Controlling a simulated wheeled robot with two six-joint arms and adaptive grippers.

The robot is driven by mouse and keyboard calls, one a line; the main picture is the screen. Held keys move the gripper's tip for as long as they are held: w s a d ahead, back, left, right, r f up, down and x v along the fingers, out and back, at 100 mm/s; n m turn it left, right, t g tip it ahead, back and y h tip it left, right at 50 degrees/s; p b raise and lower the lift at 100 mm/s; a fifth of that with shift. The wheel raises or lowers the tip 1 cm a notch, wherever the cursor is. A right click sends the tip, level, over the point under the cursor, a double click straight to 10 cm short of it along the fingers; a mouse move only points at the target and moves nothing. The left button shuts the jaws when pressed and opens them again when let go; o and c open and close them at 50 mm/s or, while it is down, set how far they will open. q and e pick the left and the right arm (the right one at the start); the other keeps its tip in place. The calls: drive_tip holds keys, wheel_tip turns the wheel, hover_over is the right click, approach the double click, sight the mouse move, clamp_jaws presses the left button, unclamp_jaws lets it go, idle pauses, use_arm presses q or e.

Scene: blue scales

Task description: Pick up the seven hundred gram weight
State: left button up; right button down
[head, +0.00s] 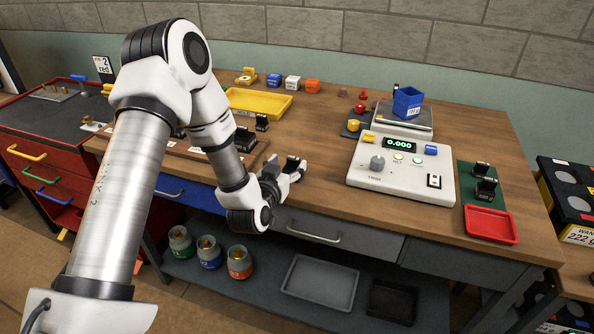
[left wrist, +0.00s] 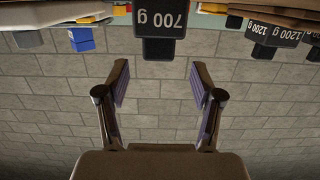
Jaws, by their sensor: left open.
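The seven hundred gram weight (left wrist: 165,25) is a black block with a white "700 g" label, upside down in the left wrist view at top centre. A narrower black part shows below its label there. My left gripper (head: 288,174) is open and empty at the front of the table. In the left wrist view its two fingers (left wrist: 158,82) stand apart, one on each side, with the weight straight ahead beyond the gap. In the head view the gripper largely covers the place of this weight. My right gripper is not in view.
Black 1200 g weights (left wrist: 272,33) stand beside it to the right in the wrist view. A yellow tray (head: 258,104) lies behind. A scale (head: 400,172) with a 0.000 display stands right, near a red tray (head: 490,224). Bare tabletop lies between gripper and scale.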

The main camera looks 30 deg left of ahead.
sight(294, 157)
use_arm(q)
drive_tip(key=p+x, duration=0.1)
drive_tip(key=x, duration=0.3)
drive_tip(key=shift+w+d, duration=0.15)
drive_tip(key=shift+d, duration=0.05)
drive_tip(key=shift+w+a+f, duration=0.1)
drive_tip(key=shift+a+f, duration=0.1)
drive_tip(key=shift+d+r, duration=0.1)
drive_tip(key=shift+d, duration=0.05)
clamp_jaws()
drive_tip(key=shift+r, duration=0.15)
